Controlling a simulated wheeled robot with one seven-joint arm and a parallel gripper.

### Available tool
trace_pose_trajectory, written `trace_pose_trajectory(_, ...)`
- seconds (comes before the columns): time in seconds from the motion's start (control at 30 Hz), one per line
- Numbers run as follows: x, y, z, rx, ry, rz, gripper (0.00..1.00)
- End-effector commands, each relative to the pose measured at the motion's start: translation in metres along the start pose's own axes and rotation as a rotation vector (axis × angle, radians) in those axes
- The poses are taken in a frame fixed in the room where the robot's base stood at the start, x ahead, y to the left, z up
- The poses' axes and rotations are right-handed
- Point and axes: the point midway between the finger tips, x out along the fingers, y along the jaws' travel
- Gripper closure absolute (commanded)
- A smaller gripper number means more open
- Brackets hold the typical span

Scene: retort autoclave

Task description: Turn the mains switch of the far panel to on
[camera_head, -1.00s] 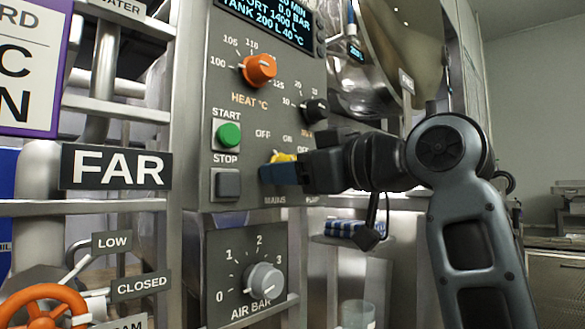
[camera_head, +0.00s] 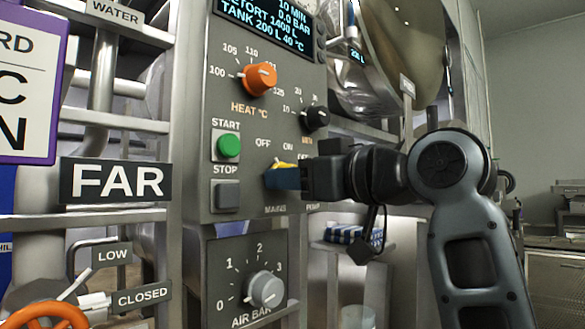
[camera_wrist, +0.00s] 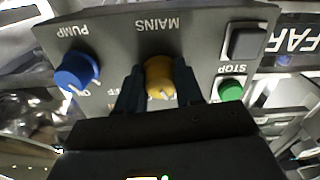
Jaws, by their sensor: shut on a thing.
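The mains switch is a yellow rotary knob on the grey control panel (camera_head: 240,180) beside the FAR sign (camera_head: 115,181). In the head view only a yellow edge of the mains switch (camera_head: 286,165) shows above my gripper (camera_head: 283,178). OFF and ON are printed above it and MAINS below it. In the wrist view the mains switch (camera_wrist: 160,78) sits between the two dark fingers of my gripper (camera_wrist: 160,88), which is shut on it. Its exact pointing is partly hidden by the fingers.
The green START button (camera_head: 229,145) and grey STOP button (camera_head: 228,195) are left of the switch. The blue PUMP knob (camera_wrist: 77,71) is close beside it. An orange heat knob (camera_head: 259,79) is above and a grey air knob (camera_head: 265,290) below. A steel vessel (camera_head: 370,60) stands behind.

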Motion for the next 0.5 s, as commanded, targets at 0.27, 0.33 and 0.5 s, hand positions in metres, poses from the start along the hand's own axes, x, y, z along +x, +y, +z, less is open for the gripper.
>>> trace_pose_trajectory(0.27, 0.0007, -0.001, -0.0032, 0.249, -0.008, -0.002, 0.95)
trace_pose_trajectory(0.33, 0.0005, -0.0009, -0.0029, 0.316, -0.008, -0.001, 0.95)
trace_pose_trajectory(0.5, 0.0006, -0.002, -0.0031, 0.476, -0.009, -0.001, 0.95)
